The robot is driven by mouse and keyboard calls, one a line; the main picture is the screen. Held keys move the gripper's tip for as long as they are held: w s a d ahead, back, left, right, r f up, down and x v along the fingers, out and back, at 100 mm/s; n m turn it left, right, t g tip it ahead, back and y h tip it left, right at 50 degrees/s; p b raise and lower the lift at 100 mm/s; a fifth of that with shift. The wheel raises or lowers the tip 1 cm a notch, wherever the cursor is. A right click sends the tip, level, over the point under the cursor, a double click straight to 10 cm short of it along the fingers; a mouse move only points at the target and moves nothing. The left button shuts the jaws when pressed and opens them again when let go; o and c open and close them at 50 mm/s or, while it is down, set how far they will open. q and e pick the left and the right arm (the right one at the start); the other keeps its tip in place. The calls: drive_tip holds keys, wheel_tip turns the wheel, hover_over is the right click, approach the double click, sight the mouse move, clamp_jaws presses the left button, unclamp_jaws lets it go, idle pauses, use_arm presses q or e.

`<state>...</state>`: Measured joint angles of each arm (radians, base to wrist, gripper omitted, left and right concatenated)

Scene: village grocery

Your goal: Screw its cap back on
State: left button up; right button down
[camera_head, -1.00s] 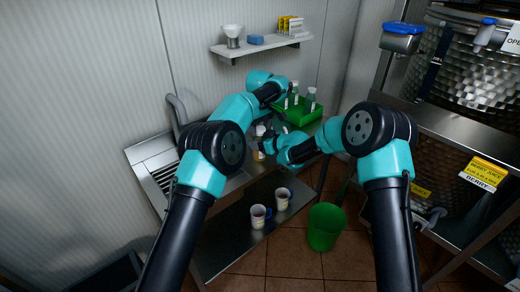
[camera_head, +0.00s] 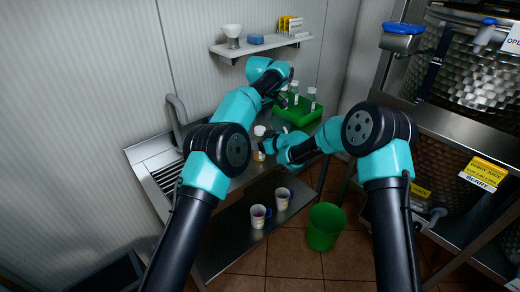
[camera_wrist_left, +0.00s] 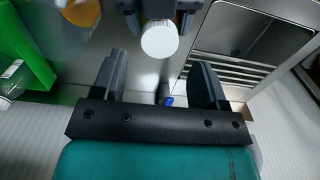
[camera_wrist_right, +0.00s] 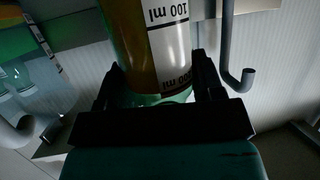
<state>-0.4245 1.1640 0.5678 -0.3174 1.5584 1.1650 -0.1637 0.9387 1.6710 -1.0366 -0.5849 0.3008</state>
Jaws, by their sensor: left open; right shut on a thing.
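A bottle (camera_wrist_right: 155,40) of amber liquid with a white label marked 100 ml is between the fingers of my right gripper (camera_wrist_right: 155,80), which is shut on it. In the head view the bottle (camera_head: 258,155) is partly hidden by my right gripper (camera_head: 268,146). A white cap (camera_wrist_left: 159,39) shows at the bottle's top, seen from above in the left wrist view; it also shows in the head view (camera_head: 260,130). How tightly it sits cannot be told. My left gripper (camera_wrist_left: 158,75) is open and empty, apart from the cap.
A green crate (camera_head: 300,119) with several white-capped bottles stands right of the bottle. A sink (camera_wrist_left: 255,35) is at the left end of the counter. Two mugs (camera_head: 259,216) stand on the lower shelf. A green bin (camera_head: 325,228) stands on the floor.

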sight(260, 129)
use_arm(q)
drive_tip(key=shift+w+d+r, duration=0.1)
drive_tip(key=shift+w+r, duration=0.05)
drive_tip(key=shift+r, duration=1.55)
drive_tip(key=shift+f, duration=0.2)
drive_tip(key=shift+f, duration=3.85)
drive_tip(key=c, duration=0.9)
drive_tip(key=o, duration=1)
drive_tip(key=shift+c, duration=0.2)
